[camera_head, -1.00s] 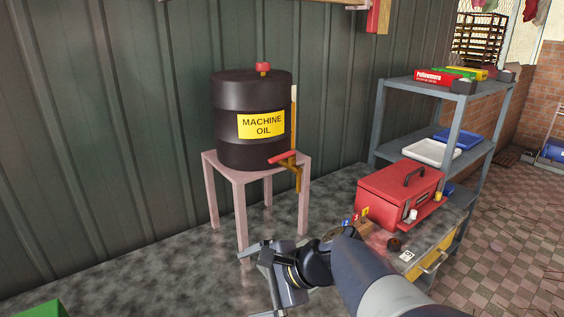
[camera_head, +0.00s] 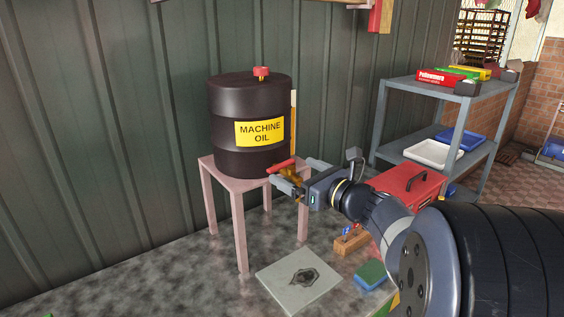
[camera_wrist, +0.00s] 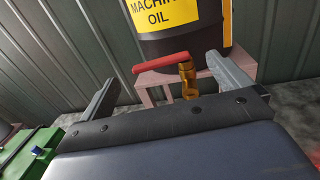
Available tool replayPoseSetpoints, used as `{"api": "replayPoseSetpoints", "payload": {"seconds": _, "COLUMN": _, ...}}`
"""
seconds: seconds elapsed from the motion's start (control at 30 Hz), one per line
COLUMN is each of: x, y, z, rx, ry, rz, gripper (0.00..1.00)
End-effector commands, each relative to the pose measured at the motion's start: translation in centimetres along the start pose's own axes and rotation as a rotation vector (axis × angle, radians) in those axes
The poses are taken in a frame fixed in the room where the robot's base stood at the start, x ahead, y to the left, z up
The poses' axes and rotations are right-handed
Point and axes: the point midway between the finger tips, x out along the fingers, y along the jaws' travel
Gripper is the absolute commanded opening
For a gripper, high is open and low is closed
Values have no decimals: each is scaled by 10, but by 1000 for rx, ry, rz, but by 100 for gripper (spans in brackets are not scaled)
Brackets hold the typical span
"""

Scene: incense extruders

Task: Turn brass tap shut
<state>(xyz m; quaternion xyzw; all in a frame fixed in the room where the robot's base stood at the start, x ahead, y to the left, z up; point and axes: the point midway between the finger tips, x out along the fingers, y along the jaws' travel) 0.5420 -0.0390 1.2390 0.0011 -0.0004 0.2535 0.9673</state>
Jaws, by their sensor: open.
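The brass tap (camera_head: 292,174) is at the lower front of the black machine oil drum (camera_head: 230,105), which stands on a pink stand (camera_head: 239,215). Its red lever handle (camera_head: 279,165) sticks out to the left. In the wrist view the red handle (camera_wrist: 160,63) lies crosswise, slightly tilted, between my fingers, and the brass body (camera_wrist: 189,82) is right of centre. My gripper (camera_head: 298,174) is open at the tap, one finger on each side. I cannot tell whether a finger touches it. The tap's spout is mostly hidden by my gripper in the head view.
A grey shelf (camera_head: 421,92) with trays and boxes stands at right, with a red toolbox (camera_head: 409,189) below. A stained grey slab (camera_head: 299,280), a green-blue sponge (camera_head: 370,274) and a wooden block (camera_head: 350,243) lie below my arm. A green box (camera_wrist: 35,148) shows lower left.

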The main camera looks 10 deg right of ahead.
Motion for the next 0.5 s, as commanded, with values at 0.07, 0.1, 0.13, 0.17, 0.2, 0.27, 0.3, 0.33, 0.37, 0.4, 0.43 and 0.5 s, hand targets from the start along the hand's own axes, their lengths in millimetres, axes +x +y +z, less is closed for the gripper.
{"api": "replayPoseSetpoints", "payload": {"seconds": 0.07, "x": 17, "y": 1, "z": 1, "rx": 1, "ry": 2, "rz": 5, "gripper": 97}}
{"api": "replayPoseSetpoints", "payload": {"seconds": 0.1, "x": 24, "y": 1, "z": 1, "rx": 1, "ry": 2, "rz": 4, "gripper": 97}}
{"api": "replayPoseSetpoints", "payload": {"seconds": 0.13, "x": 29, "y": 1, "z": 1, "rx": 1, "ry": 2, "rz": 4, "gripper": 97}}
{"api": "replayPoseSetpoints", "payload": {"seconds": 0.17, "x": 34, "y": 2, "z": 1, "rx": 1, "ry": 2, "rz": 5, "gripper": 97}}
{"api": "replayPoseSetpoints", "payload": {"seconds": 0.2, "x": 39, "y": 1, "z": 1, "rx": 0, "ry": 1, "rz": 3, "gripper": 97}}
{"api": "replayPoseSetpoints", "payload": {"seconds": 0.27, "x": 46, "y": 1, "z": 1, "rx": 0, "ry": 2, "rz": 3, "gripper": 97}}
{"api": "replayPoseSetpoints", "payload": {"seconds": 0.3, "x": 50, "y": 1, "z": 1, "rx": -1, "ry": 2, "rz": 3, "gripper": 97}}
{"api": "replayPoseSetpoints", "payload": {"seconds": 0.33, "x": 52, "y": 1, "z": 1, "rx": -1, "ry": 1, "rz": 2, "gripper": 97}}
{"api": "replayPoseSetpoints", "payload": {"seconds": 0.37, "x": 54, "y": 1, "z": 1, "rx": -1, "ry": 1, "rz": 2, "gripper": 97}}
{"api": "replayPoseSetpoints", "payload": {"seconds": 0.4, "x": 56, "y": 1, "z": 0, "rx": -1, "ry": 1, "rz": 1, "gripper": 97}}
{"api": "replayPoseSetpoints", "payload": {"seconds": 0.43, "x": 57, "y": 1, "z": 0, "rx": 0, "ry": 1, "rz": 1, "gripper": 97}}
{"api": "replayPoseSetpoints", "payload": {"seconds": 0.5, "x": 58, "y": 0, "z": 0, "rx": -1, "ry": 2, "rz": 0, "gripper": 97}}
